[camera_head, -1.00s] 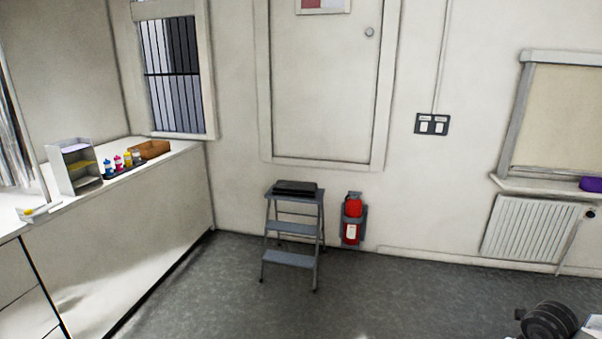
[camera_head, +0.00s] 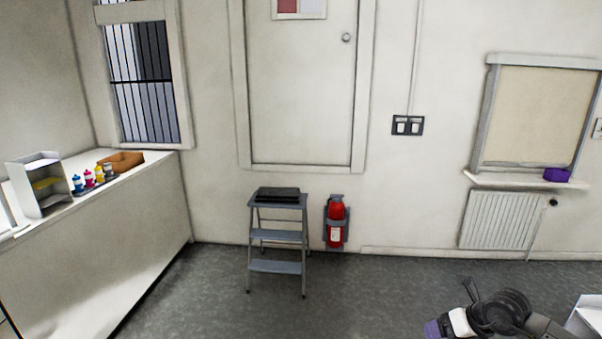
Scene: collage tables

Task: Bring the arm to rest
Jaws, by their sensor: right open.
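My right arm comes in at the lower right corner, with black ringed links. My right gripper (camera_head: 462,309) is at its left end, low in the picture and cut close to the bottom edge. It is open, with a dark prong pointing up and a white and purple part beside it. It is over the grey floor, clear of the furniture. My left gripper is not in view.
A step stool (camera_head: 278,238) with a dark flat item on top stands by the door. A fire extinguisher (camera_head: 336,222) hangs beside it. Left is a counter (camera_head: 120,225) with coloured bottles (camera_head: 88,179) and a brown tray (camera_head: 121,161). A purple box (camera_head: 556,174) is on the right sill. The middle floor is clear.

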